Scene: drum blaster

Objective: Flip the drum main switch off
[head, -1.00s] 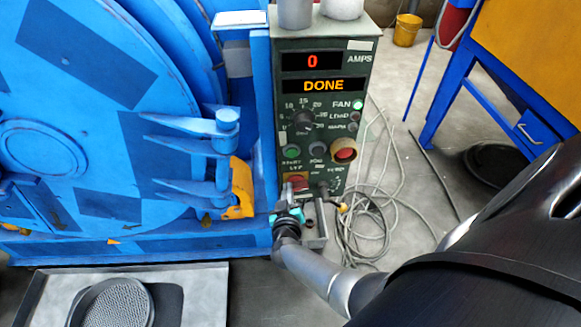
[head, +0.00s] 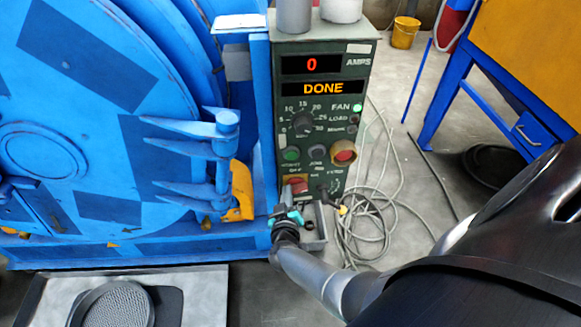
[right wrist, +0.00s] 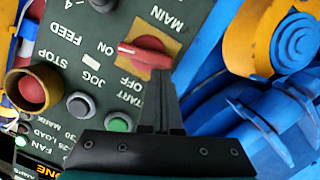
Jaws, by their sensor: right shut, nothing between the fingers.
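The drum main switch is a red rotary handle on a yellow plate (right wrist: 147,48), low on the green control panel (head: 312,130). In the right wrist view, which shows the panel upside down, its white-marked end points toward the ON label; OFF is printed below the plate. The switch also shows in the head view (head: 296,185). My right gripper (right wrist: 160,76) is shut and empty, its fingertips at the handle's unmarked end; I cannot tell whether they touch. It shows just below the switch in the head view (head: 291,205). My left gripper is not in view.
The panel displays (head: 322,88) read 0 and DONE. Start, jog and stop buttons (right wrist: 117,122) sit close to the gripper. The blue drum machine (head: 100,120) stands directly left. Loose grey cables (head: 375,225) lie on the floor right of the panel.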

